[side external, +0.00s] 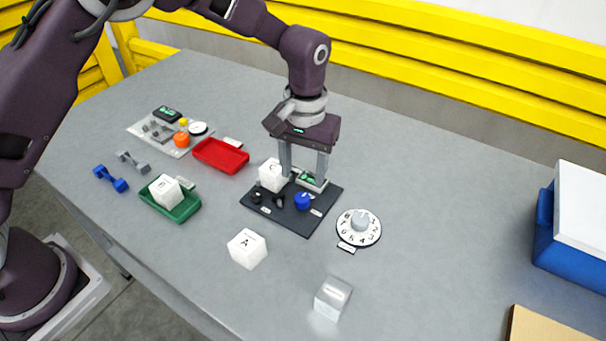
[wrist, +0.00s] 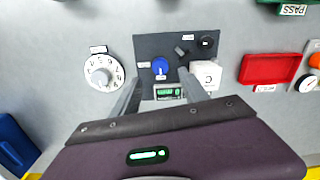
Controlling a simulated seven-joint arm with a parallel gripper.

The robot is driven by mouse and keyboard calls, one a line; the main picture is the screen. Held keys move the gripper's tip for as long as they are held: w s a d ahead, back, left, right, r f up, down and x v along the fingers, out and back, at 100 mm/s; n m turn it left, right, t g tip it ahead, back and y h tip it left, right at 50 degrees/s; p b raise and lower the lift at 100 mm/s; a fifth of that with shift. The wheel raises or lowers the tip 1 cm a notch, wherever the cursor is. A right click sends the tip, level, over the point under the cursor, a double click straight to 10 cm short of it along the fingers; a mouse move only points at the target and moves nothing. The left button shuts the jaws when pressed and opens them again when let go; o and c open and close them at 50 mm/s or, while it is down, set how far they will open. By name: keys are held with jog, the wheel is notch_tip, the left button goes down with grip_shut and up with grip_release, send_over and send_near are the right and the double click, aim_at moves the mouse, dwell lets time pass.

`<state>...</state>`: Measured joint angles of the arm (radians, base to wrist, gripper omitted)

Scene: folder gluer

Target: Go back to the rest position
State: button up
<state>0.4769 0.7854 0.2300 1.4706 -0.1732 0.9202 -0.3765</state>
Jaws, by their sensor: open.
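My gripper (side external: 304,178) is open and empty, pointing down over the back part of the dark control panel (side external: 301,225). In the wrist view its two fingers (wrist: 158,82) stand apart, with the panel's small green display (wrist: 168,92) between them. The blue knob (side external: 302,201) is just in front of the fingers. A white cube marked C (side external: 271,176) is beside the left finger in the side view; in the wrist view it is just outside the right finger (wrist: 206,76). I cannot tell whether finger and cube touch.
A numbered dial (side external: 359,228) is right of the panel. Cube A (side external: 247,249) and a translucent cube (side external: 332,298) stand in front. A red tray (side external: 221,156), a green tray (side external: 171,207) with cube B, and dumbbells (side external: 111,179) are left. A blue box (side external: 568,230) is right.

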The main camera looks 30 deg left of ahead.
jog(key=s+a+r+t+h, duration=0.1)
jog(key=s+a+r, duration=0.45)
jog(key=r, duration=0.35)
jog(key=s+a+r+t+h, duration=0.1)
jog(key=s+a+r+t, duration=0.1)
jog(key=s+a+r, duration=0.5)
jog(key=s+a+r+m+t+y, duration=0.1)
jog(key=s+a+r+m+t, duration=0.1)
jog(key=s, duration=1.3)
jog(key=shift+s+a+r+t+y, duration=0.15)
jog(key=shift+a+r+t+y, duration=0.05)
jog(key=shift+r+t+y, duration=0.1)
